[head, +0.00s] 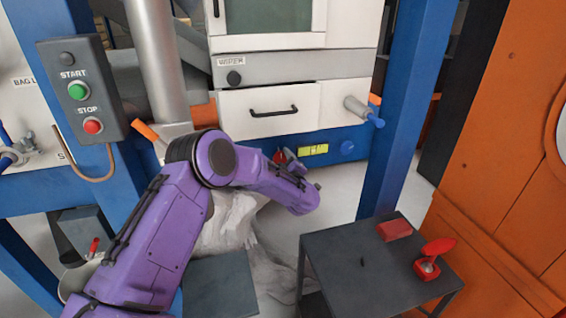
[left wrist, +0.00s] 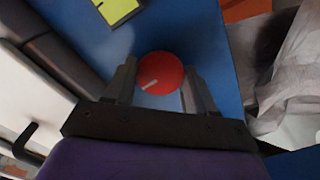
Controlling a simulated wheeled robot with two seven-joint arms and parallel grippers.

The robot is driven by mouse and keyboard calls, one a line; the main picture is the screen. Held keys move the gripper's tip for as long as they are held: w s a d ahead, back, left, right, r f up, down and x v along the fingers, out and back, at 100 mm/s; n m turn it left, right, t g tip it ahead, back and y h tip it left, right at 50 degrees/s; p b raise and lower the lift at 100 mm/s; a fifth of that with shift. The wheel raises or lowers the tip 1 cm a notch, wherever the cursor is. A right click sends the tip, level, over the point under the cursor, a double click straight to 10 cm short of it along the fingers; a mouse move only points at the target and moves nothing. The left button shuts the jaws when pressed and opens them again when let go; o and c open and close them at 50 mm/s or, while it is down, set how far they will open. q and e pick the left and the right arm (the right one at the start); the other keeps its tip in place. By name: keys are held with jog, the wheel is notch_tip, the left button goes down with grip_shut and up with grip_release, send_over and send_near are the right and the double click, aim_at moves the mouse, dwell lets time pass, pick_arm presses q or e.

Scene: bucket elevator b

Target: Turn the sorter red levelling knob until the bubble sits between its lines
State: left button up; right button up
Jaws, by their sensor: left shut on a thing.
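The red levelling knob (left wrist: 160,73) is a round disc with a white mark on the blue beam. In the left wrist view it sits between the two fingers of my left gripper (left wrist: 161,84), which is shut on it. In the head view a bit of the red knob (head: 279,157) shows beside my purple left arm, which hides most of the fingers. The yellow-green level (head: 313,149) is on the beam just right of the knob; part of it shows at the top of the left wrist view (left wrist: 119,9). I cannot make out the bubble. My right gripper is not in view.
A white drawer (head: 270,111) with a black handle is above the beam, and a blue-tipped spout (head: 362,110) juts out to its right. A blue post (head: 396,110) stands right. A dark table (head: 355,270) with red items is below right. A START/STOP box (head: 82,90) hangs left.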

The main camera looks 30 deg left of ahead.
pick_arm(q)
jog(key=shift+f, duration=0.1)
jog(key=o, duration=1)
jog(key=shift+s, duration=0.1)
jog(key=shift+d, duration=0.1)
jog(key=v, duration=1)
jog(key=shift+b, duration=0.35)
jog(key=shift+s+d, duration=0.1)
